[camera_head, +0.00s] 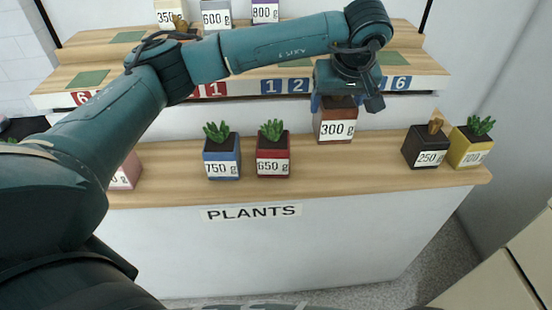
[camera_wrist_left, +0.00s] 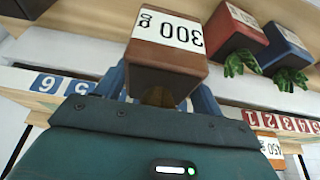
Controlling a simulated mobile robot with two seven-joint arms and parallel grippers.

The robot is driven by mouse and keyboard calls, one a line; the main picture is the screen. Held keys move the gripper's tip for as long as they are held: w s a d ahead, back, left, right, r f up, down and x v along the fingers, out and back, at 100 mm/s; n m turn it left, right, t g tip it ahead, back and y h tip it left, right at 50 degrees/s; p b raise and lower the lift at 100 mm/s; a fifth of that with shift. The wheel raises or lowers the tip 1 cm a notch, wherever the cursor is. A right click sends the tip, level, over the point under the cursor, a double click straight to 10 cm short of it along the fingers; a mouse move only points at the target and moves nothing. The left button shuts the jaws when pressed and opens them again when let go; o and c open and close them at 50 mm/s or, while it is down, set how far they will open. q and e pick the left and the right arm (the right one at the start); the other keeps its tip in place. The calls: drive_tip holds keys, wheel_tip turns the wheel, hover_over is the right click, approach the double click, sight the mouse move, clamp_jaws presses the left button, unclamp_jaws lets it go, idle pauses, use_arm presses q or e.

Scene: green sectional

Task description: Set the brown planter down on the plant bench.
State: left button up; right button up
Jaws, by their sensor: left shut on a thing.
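The brown planter (camera_head: 335,123), labelled 300 g, is held upright in my left gripper (camera_head: 338,100). It shows over the back part of the plant bench (camera_head: 350,170), whose white front reads PLANTS. I cannot tell whether its base touches the wood or hangs just above it. In the left wrist view the planter (camera_wrist_left: 166,65) appears upside down, between the blue fingers of my left gripper (camera_wrist_left: 160,95), which are shut on its upper part. The plant itself is mostly hidden by the gripper. My right gripper is not in view.
A blue 750 g planter (camera_head: 221,160) and red 650 g planter (camera_head: 272,160) stand left on the bench. A dark 250 g planter (camera_head: 427,150) and yellow planter (camera_head: 470,148) stand right. Bare wood lies between. A numbered shelf (camera_head: 420,65) stands behind.

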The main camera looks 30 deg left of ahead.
use_arm(q)
wheel_tip(320, 180, down, 10)
drive_tip(key=shift+r, duration=0.1)
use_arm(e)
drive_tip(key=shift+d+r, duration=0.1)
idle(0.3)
use_arm(q)
drive_tip(key=shift+b, duration=0.3)
drive_tip(key=o, duration=0.7)
drive_tip(key=shift+f, duration=0.25)
drive_tip(key=o, duration=0.5)
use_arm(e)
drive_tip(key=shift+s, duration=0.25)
use_arm(q)
drive_tip(key=shift+r, duration=0.1)
